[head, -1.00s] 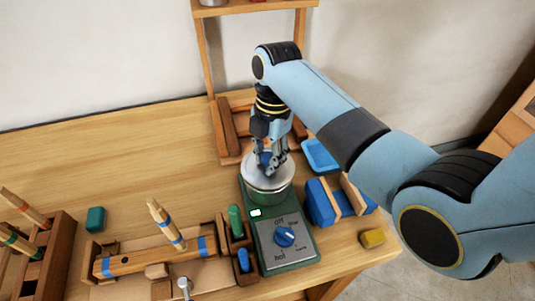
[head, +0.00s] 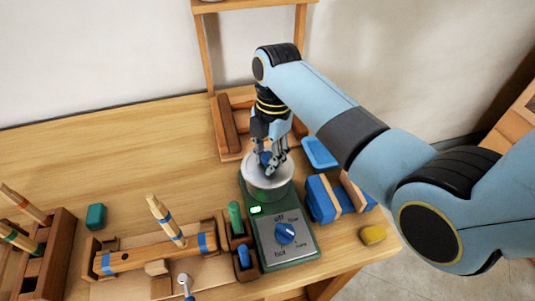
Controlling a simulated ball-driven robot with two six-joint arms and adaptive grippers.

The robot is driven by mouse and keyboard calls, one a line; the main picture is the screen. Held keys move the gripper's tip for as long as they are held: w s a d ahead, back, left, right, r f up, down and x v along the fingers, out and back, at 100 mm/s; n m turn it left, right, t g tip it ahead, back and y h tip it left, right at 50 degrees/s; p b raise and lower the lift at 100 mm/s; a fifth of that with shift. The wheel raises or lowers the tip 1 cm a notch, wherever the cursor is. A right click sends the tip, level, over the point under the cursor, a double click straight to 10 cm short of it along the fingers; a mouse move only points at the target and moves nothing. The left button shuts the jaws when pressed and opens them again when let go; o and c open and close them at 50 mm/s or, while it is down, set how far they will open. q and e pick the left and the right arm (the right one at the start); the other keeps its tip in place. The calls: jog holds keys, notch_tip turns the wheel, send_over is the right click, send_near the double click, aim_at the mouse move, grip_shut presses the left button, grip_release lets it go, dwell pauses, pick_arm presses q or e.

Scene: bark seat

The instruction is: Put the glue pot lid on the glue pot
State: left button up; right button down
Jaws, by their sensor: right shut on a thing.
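The glue pot (head: 268,190) is a silver pot on the back of a green heater (head: 285,239) with a blue dial. The glue pot lid (head: 255,171) is a pale metal disc at the pot's top, with a blue knob mostly hidden by the fingers. My right gripper (head: 268,165) points down over the pot and is shut on the lid's knob. The lid looks level and at the pot's rim; I cannot tell whether it is fully seated. My left gripper is not in view.
A wooden frame (head: 216,125) stands behind the pot. A blue tray (head: 320,153) and a blue clamp-like block (head: 322,200) are to the right, with a yellow block (head: 373,234) near the edge. Wooden holders with tools fill the front left. The back left tabletop is clear.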

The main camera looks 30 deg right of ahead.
jog(key=shift+f, duration=0.15)
jog(key=c, duration=0.7)
grip_release()
jog(key=shift+o, duration=0.2)
jog(key=shift+r+p, duration=0.3)
jog(key=shift+r, duration=3.25)
